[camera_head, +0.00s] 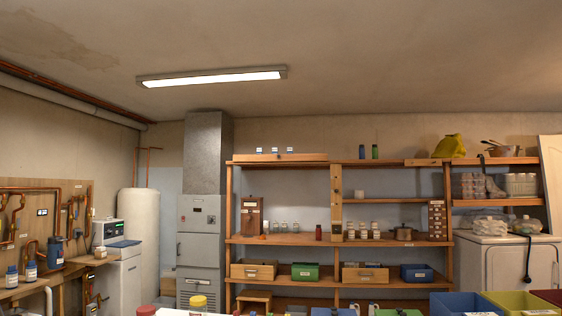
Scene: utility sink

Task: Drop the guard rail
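I cannot make out a part that is clearly a guard rail in the head view. A wooden shelving unit (284,240) stands along the back wall. A light upright board (336,200) stands at its middle post, and a thin wooden strip (280,157) runs along the top left shelf edge. Neither of my grippers is in view.
Blue (462,304) and yellow-green (517,303) bins stand at the lower right, with bottle caps along the bottom edge. A grey furnace cabinet (200,235) and a white tank (139,240) are at the left. A pipe-hung workbench (25,285) lines the left wall.

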